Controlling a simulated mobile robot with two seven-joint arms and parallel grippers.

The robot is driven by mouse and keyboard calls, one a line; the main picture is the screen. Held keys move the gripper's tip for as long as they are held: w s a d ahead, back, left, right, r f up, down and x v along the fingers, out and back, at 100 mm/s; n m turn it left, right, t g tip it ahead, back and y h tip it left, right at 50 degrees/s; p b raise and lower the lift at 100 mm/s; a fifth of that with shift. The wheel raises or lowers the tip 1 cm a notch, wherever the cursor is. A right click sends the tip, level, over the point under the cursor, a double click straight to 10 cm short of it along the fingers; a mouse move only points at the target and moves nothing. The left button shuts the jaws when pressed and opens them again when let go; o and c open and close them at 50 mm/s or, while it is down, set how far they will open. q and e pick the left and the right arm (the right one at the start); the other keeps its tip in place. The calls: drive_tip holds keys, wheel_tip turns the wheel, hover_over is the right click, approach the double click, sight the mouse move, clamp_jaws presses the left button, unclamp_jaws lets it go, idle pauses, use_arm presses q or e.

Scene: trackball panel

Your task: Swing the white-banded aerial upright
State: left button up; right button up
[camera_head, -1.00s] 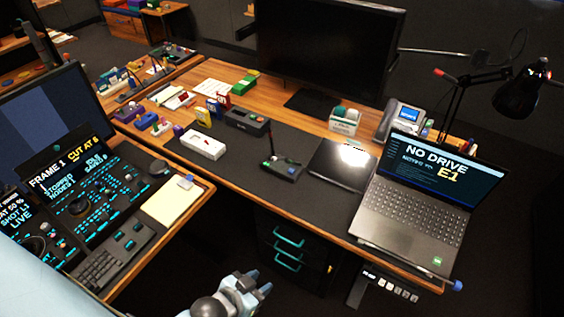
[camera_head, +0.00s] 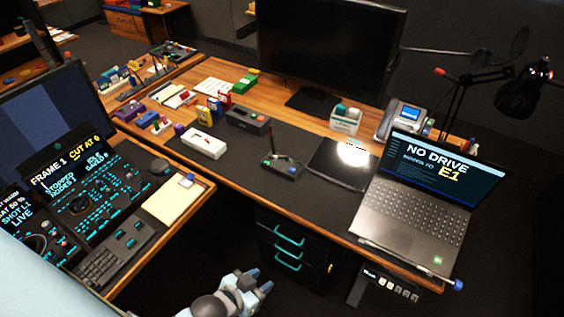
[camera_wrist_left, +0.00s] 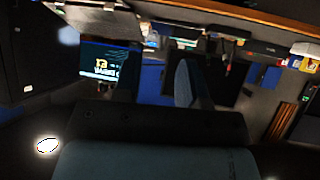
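A small black device (camera_head: 283,168) with a green spot lies on the dark desk mat, left of the black tablet. A thin dark stick (camera_head: 272,146) stands nearly upright from its left end and looks like an aerial. No white band can be made out on it at this size. My right gripper is not in view.
An open laptop (camera_head: 405,215) stands at the desk's right edge. A white box (camera_head: 203,145) and a black box (camera_head: 247,121) are left of the device. A large monitor (camera_head: 325,50) stands behind. The drawers (camera_head: 290,245) are under the desk. The mat around the device is mostly clear.

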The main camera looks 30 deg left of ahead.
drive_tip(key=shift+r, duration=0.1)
use_arm(q)
drive_tip(key=n+t+b, duration=0.7)
drive_tip(key=n+b, duration=1.6)
drive_tip(key=n, duration=1.2)
approach(274, 158)
drive_tip(key=shift+h, duration=0.3)
drive_tip(key=x, duration=0.3)
drive_tip(key=b+x, duration=0.1)
drive_tip(key=x, duration=0.3)
drive_tip(key=a+f+x, duration=0.1)
drive_tip(key=x, duration=0.3)
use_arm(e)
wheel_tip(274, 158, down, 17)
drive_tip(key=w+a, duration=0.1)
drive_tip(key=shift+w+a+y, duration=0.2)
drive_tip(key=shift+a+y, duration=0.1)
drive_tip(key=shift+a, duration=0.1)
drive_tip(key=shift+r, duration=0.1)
use_arm(q)
clamp_jaws()
